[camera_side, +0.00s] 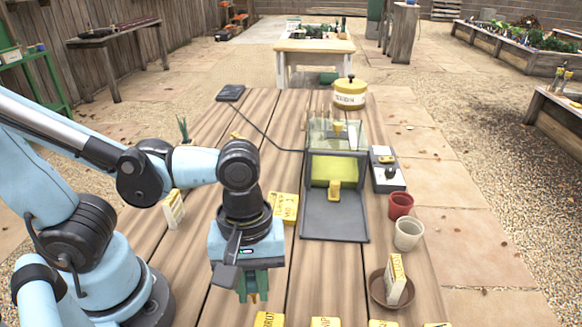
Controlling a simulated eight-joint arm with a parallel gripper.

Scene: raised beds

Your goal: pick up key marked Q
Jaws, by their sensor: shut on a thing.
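My gripper (253,296) points down over the near middle of the wooden table, its jaws shut on a small yellow-orange thing (254,297). Only a sliver of that thing shows between the green fingers, and no mark on it can be read. I cannot tell whether it is the key marked Q, or whether it touches the table. No letter Q is readable anywhere in view.
A clear-topped grey case (335,215) with yellow parts stands right of my gripper. Yellow lettered packets (284,207) lie nearby and along the near edge. A red cup (400,205), a pale cup (408,234) and a brown dish (378,290) stand at right.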

